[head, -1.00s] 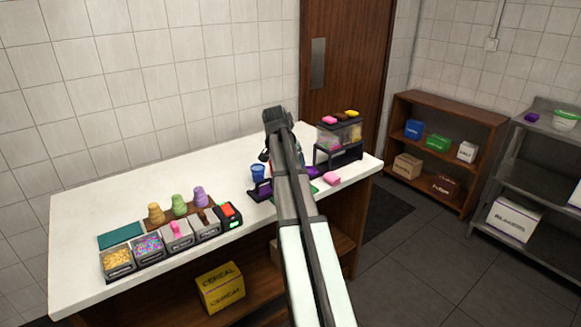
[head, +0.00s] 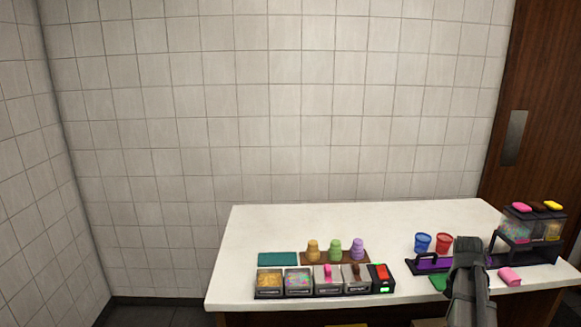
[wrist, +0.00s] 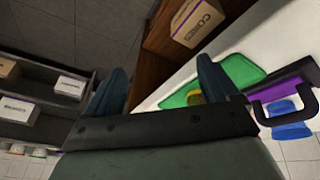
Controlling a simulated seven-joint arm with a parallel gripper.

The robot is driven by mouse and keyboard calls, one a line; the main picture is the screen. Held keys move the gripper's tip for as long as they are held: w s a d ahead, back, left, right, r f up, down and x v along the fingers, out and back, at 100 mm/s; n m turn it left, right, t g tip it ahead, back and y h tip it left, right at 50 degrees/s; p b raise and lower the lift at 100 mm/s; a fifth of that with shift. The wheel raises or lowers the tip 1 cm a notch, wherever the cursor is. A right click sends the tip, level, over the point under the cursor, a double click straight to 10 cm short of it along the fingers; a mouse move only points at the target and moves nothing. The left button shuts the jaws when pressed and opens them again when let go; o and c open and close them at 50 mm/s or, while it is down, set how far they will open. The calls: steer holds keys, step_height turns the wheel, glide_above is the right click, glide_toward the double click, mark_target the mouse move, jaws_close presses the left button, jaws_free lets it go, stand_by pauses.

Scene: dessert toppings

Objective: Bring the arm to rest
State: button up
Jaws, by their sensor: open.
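My gripper (wrist: 160,85) shows in the wrist view with its two dark blue fingers wide apart and nothing between them. Past the fingers are the floor, a shelf box and the counter edge. In the head view my arm (head: 469,275) rises at the lower right, in front of the counter (head: 330,222); its fingertips cannot be made out there.
A green tray (wrist: 240,70) and a purple tray with a black handle (wrist: 290,90) lie near the right finger in the wrist view. Blue (head: 422,243) and red (head: 444,242) cups, a pink block (head: 510,277) and topping bins (head: 328,281) stand on the counter.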

steer(key=s+a+f+n+g+y, duration=0.1)
steer(key=s+a+f+n, duration=0.15)
steer(key=a+f, duration=0.6)
steer(key=s+a+f+n+g+y, duration=0.1)
steer(key=s+a+f, duration=0.4)
steer(key=f, duration=0.6)
steer(key=s+a+f+n+g+y, duration=0.1)
steer(key=s+a+f+n, duration=0.1)
steer(key=a+f, duration=0.7)
steer(key=s+a+f+n+g, duration=0.1)
steer(key=s+a+f, duration=0.3)
steer(key=s, duration=0.5)
steer(key=s+a+f+n+g, duration=0.1)
steer(key=s+a+f+g, duration=0.1)
steer(key=s+a+f, duration=0.3)
steer(key=s+a+f+n+g, duration=0.2)
steer(key=s+a+f, duration=0.3)
steer(key=s, duration=0.8)
step_height(320, 180, down, 3)
steer(key=shift+a+f+y, duration=0.15)
steer(key=shift+f+y, duration=0.05)
steer(key=shift+y, duration=0.2)
